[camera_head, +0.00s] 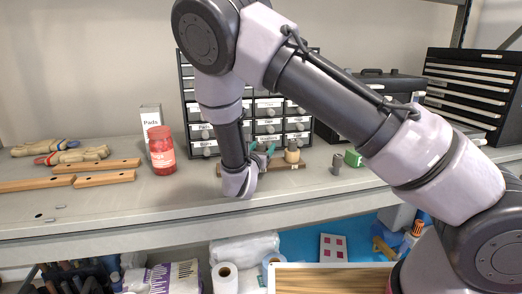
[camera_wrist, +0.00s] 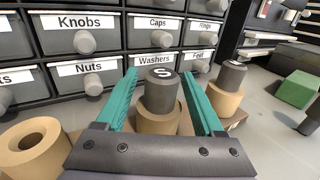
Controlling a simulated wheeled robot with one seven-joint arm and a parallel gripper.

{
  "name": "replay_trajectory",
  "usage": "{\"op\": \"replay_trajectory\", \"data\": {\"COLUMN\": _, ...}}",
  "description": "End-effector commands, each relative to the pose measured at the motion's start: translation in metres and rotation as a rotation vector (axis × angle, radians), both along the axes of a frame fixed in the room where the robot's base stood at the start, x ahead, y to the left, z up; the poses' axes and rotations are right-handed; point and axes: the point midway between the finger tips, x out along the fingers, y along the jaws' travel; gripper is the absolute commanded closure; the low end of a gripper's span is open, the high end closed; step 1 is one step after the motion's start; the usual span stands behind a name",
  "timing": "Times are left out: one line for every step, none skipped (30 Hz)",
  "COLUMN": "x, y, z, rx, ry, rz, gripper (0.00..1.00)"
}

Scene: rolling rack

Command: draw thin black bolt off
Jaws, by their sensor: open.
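A dark bolt (camera_wrist: 162,92) with a pale letter S on its top stands upright in a tan wooden collar (camera_wrist: 158,122). My gripper (camera_wrist: 161,74) is open, with one teal finger on each side of this bolt; I see no clear contact. A second dark bolt (camera_wrist: 232,76), its top mark turned away, stands in another tan collar (camera_wrist: 224,98) to the right. An empty tan collar (camera_wrist: 33,143) is at the left. In the head view my gripper (camera_head: 262,148) is low over the wooden holder (camera_head: 285,166), and my arm hides the S bolt there.
A small-parts drawer cabinet (camera_wrist: 100,45) stands close behind the holder. A loose grey cylinder (camera_head: 337,164) and a green block (camera_head: 353,158) are to the right. A red jar (camera_head: 161,150) and wooden strips (camera_head: 105,178) are to the left. The bench front is mostly clear.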

Motion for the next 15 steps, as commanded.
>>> {"op": "replay_trajectory", "data": {"x": 0.0067, "y": -0.0026, "z": -0.0004, "rx": 0.000, "ry": 0.000, "rz": -0.003, "gripper": 0.30}}
{"op": "replay_trajectory", "data": {"x": 0.0093, "y": -0.0033, "z": -0.0004, "rx": 0.000, "ry": 0.000, "rz": -0.003, "gripper": 0.30}}
{"op": "replay_trajectory", "data": {"x": 0.0113, "y": -0.0035, "z": -0.0005, "rx": -0.001, "ry": 0.000, "rz": -0.001, "gripper": 0.30}}
{"op": "replay_trajectory", "data": {"x": 0.0119, "y": -0.0035, "z": -0.0005, "rx": -0.001, "ry": 0.000, "rz": 0.000, "gripper": 0.30}}
{"op": "replay_trajectory", "data": {"x": 0.0121, "y": -0.0033, "z": -0.0005, "rx": -0.001, "ry": 0.001, "rz": 0.000, "gripper": 0.30}}
{"op": "replay_trajectory", "data": {"x": 0.0119, "y": -0.0032, "z": -0.0005, "rx": -0.001, "ry": 0.001, "rz": 0.000, "gripper": 0.30}}
{"op": "replay_trajectory", "data": {"x": 0.0118, "y": -0.0031, "z": -0.0005, "rx": -0.001, "ry": 0.001, "rz": 0.000, "gripper": 0.30}}
{"op": "replay_trajectory", "data": {"x": 0.0118, "y": -0.0032, "z": -0.0004, "rx": -0.001, "ry": 0.001, "rz": 0.000, "gripper": 0.30}}
{"op": "replay_trajectory", "data": {"x": 0.0118, "y": -0.0032, "z": -0.0004, "rx": -0.001, "ry": 0.001, "rz": 0.000, "gripper": 0.30}}
{"op": "replay_trajectory", "data": {"x": 0.0117, "y": -0.0032, "z": -0.0004, "rx": -0.001, "ry": 0.000, "rz": 0.000, "gripper": 0.42}}
{"op": "replay_trajectory", "data": {"x": 0.0117, "y": -0.0032, "z": -0.0004, "rx": -0.001, "ry": 0.000, "rz": 0.000, "gripper": 0.53}}
{"op": "replay_trajectory", "data": {"x": 0.0116, "y": -0.0033, "z": -0.0004, "rx": -0.001, "ry": 0.000, "rz": 0.000, "gripper": 0.69}}
{"op": "replay_trajectory", "data": {"x": 0.0116, "y": -0.0033, "z": -0.0004, "rx": -0.001, "ry": 0.000, "rz": 0.000, "gripper": 0.80}}
{"op": "replay_trajectory", "data": {"x": 0.0116, "y": -0.0033, "z": -0.0004, "rx": -0.001, "ry": 0.000, "rz": 0.000, "gripper": 0.91}}
{"op": "replay_trajectory", "data": {"x": 0.0116, "y": -0.0033, "z": -0.0004, "rx": -0.001, "ry": 0.000, "rz": 0.000, "gripper": 1.00}}
